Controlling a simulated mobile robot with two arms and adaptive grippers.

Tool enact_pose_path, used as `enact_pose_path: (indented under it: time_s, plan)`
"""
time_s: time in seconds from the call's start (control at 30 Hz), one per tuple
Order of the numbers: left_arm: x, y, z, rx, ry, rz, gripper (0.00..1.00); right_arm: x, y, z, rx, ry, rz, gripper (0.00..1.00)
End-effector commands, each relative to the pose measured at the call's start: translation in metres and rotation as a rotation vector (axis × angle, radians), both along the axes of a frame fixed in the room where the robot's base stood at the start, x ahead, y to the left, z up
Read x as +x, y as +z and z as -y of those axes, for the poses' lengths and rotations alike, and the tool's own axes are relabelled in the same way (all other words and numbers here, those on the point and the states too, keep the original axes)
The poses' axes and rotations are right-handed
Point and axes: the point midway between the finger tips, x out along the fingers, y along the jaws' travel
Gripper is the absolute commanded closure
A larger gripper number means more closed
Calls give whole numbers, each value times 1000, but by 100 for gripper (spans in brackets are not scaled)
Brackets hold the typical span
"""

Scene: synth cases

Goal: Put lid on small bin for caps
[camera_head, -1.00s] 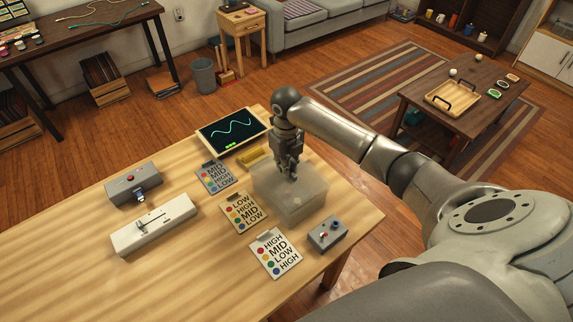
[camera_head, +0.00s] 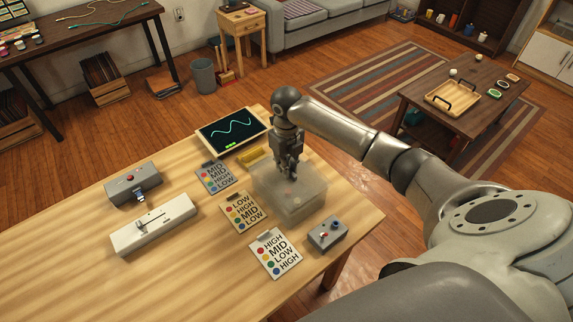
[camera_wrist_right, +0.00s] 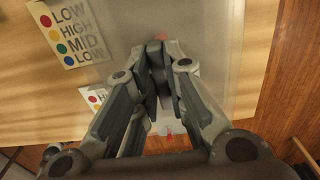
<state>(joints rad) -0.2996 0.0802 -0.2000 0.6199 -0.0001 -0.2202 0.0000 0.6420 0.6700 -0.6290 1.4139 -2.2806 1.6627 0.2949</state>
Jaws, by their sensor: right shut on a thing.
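The small bin (camera_head: 300,207) is a translucent, boxy container near the right edge of the wooden table. A pale translucent lid (camera_head: 313,184) is at its top; it also fills the upper middle of the right wrist view (camera_wrist_right: 215,50). My right gripper (camera_head: 290,175) points down at the middle of the lid and is shut on it. Its fingers (camera_wrist_right: 158,48) hide the part they grip. Whether the lid sits fully on the rim is unclear. A faint pale shape shows inside the bin. My left gripper is in no view.
Printed cards (camera_head: 243,212) lie left of the bin, with a small grey box with knobs (camera_head: 328,234) in front. A wave-display screen (camera_head: 232,132) and a yellow item (camera_head: 255,157) are behind. The table's right edge is close; its left front is clear.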

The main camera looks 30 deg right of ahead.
Motion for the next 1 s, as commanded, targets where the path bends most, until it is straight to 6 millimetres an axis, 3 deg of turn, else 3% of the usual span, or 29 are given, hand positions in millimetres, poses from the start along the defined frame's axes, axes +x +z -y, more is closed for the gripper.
enact_pose_path:
  time_s: [1.0]
  plan:
    - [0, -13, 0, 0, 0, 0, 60, 0, -14, 1, 0, 0, 0, 100]
